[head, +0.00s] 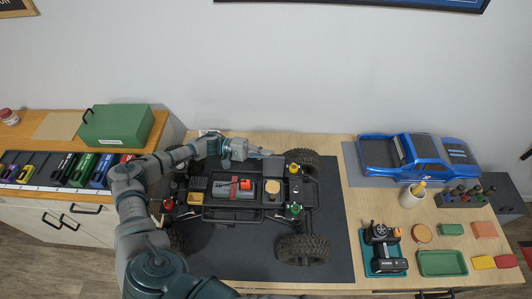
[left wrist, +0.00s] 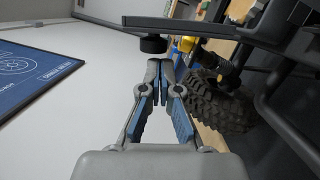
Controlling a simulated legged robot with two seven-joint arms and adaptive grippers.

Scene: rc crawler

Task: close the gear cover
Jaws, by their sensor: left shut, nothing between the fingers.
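The crawler chassis (head: 235,212) sits on the dark mat, with its body shell off. I cannot tell for sure which part is the gear cover; a round tan part (head: 272,188) shows near the middle of the chassis. My left gripper (head: 268,153) is over the far side of the chassis, left of the far right wheel (head: 302,160). In the left wrist view the left gripper (left wrist: 161,68) is shut and empty. A black round knob (left wrist: 153,44) under a dark bar (left wrist: 215,27) is just beyond its fingertips; contact is unclear. My right gripper is out of view.
A blue truck body (head: 415,155) lies at the back right. A green box (head: 115,125) is on the left bench. The wall is close behind.

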